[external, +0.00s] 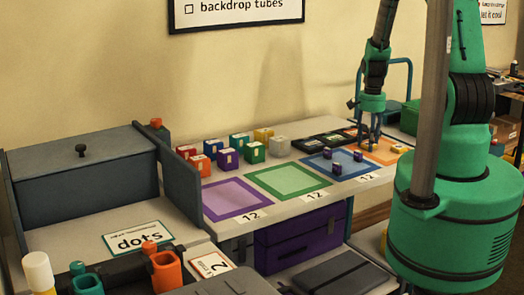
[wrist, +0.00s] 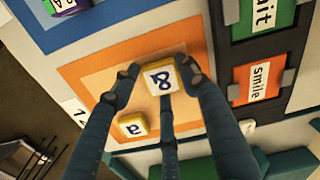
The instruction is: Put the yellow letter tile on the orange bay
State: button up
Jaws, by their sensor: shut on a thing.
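My gripper (wrist: 158,75) is shut on a yellow letter tile (wrist: 162,80) with a dark character on its white face. The held tile is over the orange bay (wrist: 90,70), around its paler middle; I cannot tell if it touches the surface. A second yellow tile (wrist: 131,126), marked "a", lies on the same bay, beside the fingers. In the external view my gripper (external: 371,146) is at the left part of the orange bay (external: 384,158), and the loose yellow tile (external: 398,149) shows to its right. The held tile is not clear there.
The blue bay (external: 343,176) holds purple tiles. The green bay (external: 290,193) and purple bay (external: 235,211) are empty. Several coloured blocks (external: 228,158) stand behind them. Dark word cards (wrist: 258,85) lie close behind the orange bay, and the shelf's front edge is near.

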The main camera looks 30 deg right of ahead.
jog(key=shift+f, duration=0.15)
jog(key=o, duration=1)
jog(key=shift+c, duration=0.2)
notch_tip(320, 180, up, 12)
jog(key=p, duration=0.1)
jog(key=shift+p, duration=0.35)
jog(key=shift+r, duration=0.2)
